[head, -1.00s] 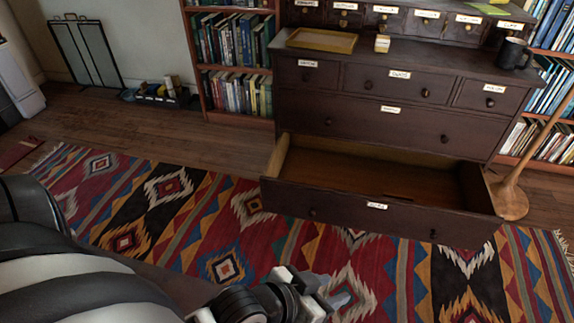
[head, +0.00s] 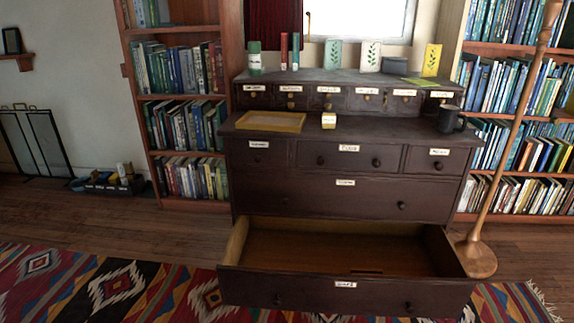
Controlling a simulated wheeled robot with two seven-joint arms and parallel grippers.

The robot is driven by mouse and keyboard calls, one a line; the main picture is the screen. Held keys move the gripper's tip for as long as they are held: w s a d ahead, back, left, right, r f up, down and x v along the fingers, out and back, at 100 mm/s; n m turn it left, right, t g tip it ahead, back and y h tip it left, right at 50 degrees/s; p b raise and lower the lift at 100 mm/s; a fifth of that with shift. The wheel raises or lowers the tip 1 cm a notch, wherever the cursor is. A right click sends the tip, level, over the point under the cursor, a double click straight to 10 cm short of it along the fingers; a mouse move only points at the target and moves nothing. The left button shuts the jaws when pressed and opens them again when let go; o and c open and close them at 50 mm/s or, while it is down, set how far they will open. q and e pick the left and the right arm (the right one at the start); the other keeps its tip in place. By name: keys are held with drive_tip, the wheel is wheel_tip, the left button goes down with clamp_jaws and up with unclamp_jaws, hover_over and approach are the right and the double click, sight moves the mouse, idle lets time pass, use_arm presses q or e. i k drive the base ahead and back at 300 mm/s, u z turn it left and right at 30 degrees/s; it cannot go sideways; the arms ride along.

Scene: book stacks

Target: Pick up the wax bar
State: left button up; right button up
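No object is clearly marked as the wax bar. A small yellow and white block (head: 329,120) stands on the dresser top, right of a shallow yellow tray (head: 271,122); I cannot tell if it is the wax bar. The bottom drawer (head: 345,284) of the dark dresser is pulled open. Its wooden floor looks mostly bare, with a thin dark flat shape (head: 366,272) near the front that is too small to identify. Neither of my grippers is in view.
A black mug (head: 450,119) stands at the dresser's right end. Several boxes and cylinders line the upper shelf. A wooden lamp stand (head: 477,258) is right of the drawer. Bookcases flank the dresser. A patterned rug (head: 100,285) covers the floor in front.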

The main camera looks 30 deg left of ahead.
sight(328, 120)
drive_tip(key=u, duration=1.05)
drive_tip(key=i, duration=1.55)
drive_tip(key=z, duration=2.05)
